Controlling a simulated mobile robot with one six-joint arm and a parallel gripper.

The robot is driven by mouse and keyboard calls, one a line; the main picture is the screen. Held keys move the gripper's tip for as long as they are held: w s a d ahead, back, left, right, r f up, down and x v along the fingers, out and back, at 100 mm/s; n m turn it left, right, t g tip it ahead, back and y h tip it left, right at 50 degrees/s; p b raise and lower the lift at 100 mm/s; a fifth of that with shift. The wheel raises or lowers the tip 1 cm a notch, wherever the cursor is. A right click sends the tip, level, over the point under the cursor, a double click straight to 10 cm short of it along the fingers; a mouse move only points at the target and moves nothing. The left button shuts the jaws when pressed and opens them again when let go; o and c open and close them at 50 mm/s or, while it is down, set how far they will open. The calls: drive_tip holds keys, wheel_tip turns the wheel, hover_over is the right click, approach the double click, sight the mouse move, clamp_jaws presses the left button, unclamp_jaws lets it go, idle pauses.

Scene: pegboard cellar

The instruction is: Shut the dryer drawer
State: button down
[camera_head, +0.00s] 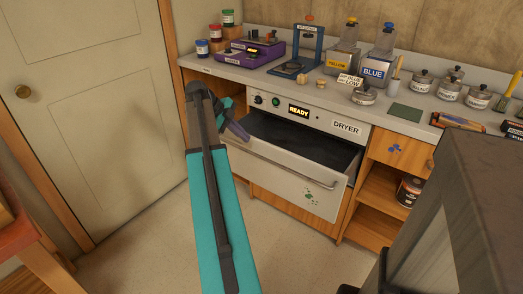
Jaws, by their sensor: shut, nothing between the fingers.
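The dryer drawer (270,174) is pulled out below the dryer (265,113). Its pale front panel stands clear of the dryer body, and the dark inside shows behind it. A handle bar (308,183) runs along the front, with green marks below its right part. The dryer panel has a lit READY display, a knob, buttons and a DRYER label. My gripper (243,136) is shut and empty at the drawer's left end, by the top of its front panel. I cannot tell if it touches the drawer. My arm hides the left end of the drawer front.
The counter (408,126) above holds yellow and blue bottles, several lidded pots, jars and a purple device (248,52). Open wooden shelves (378,187) with a can stand right of the drawer. A closed door (85,110) is at left. The floor (285,250) before the drawer is clear.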

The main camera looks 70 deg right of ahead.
drive_tip(key=shift+s+d+r+m, duration=0.35)
drive_tip(key=shift+s+r+m, duration=0.05)
drive_tip(key=shift+s+r, duration=0.1)
drive_tip(key=shift+f, duration=0.15)
approach(269, 154)
drive_tip(key=shift+b+x, duration=0.3)
drive_tip(key=shift+x, duration=2)
drive_tip(key=shift+w, duration=0.1)
